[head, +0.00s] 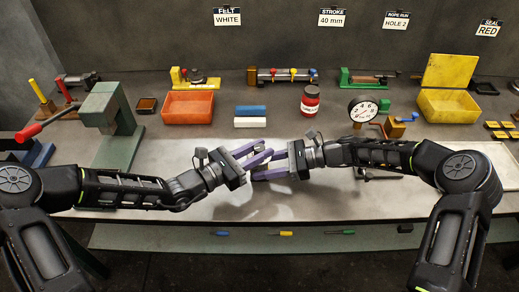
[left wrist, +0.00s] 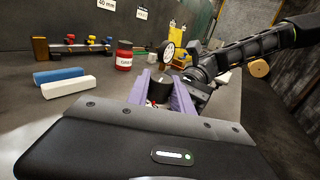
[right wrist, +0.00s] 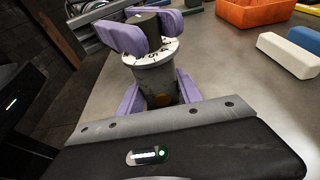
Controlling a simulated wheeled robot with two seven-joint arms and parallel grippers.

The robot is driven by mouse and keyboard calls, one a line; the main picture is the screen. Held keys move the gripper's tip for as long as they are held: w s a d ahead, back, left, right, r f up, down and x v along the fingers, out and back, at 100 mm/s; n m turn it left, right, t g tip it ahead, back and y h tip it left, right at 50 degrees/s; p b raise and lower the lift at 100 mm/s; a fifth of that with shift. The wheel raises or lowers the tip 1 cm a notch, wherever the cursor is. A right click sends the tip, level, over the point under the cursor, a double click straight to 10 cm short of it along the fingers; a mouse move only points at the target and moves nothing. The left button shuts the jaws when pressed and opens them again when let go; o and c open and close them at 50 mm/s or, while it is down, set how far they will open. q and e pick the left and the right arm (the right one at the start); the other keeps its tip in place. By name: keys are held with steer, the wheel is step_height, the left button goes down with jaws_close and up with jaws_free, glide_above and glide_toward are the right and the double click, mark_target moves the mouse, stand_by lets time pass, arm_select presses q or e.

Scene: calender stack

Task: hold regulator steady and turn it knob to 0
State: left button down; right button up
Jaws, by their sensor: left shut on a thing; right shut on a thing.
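The regulator (right wrist: 156,80) is a grey cylinder with a white numbered dial (right wrist: 152,54) and a black knob (right wrist: 146,19) on top, clearest in the right wrist view. My right gripper (head: 287,165) is shut on the grey body; its purple fingers flank it in the right wrist view (right wrist: 158,95). My left gripper (head: 260,157) is shut on the knob, with its fingers on either side of it. The dark knob also shows between the left fingers in the left wrist view (left wrist: 158,92). In the head view the fingers mostly hide the regulator. The knob's exact setting is unreadable.
Blue and white blocks (head: 250,122), a red jar (head: 310,101) and a dial gauge (head: 362,110) stand behind the grippers. An orange bin (head: 188,107) and a yellow bin (head: 447,105) are further back. A green press (head: 115,125) stands left. The bench front is largely clear.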

arm_select(q)
steer(key=shift+d+r+n+t+y, duration=0.1)
steer(key=shift+n+t+y, duration=0.3)
steer(key=shift+t, duration=0.1)
steer(key=shift+d+r+n+t+y, duration=0.1)
steer(key=shift+n+t+y, duration=0.2)
steer(key=shift+n+t, duration=0.15)
steer(key=shift+a+t+y, duration=0.1)
steer(key=shift+t+y, duration=0.15)
steer(key=shift+y, duration=0.05)
steer(key=shift+n, duration=0.25)
steer(key=c, duration=1.1)
jaws_free()
steer(key=shift+a+f, duration=0.1)
steer(key=shift+f, duration=0.1)
steer(key=v, duration=1.2)
steer(key=shift+s, duration=0.1)
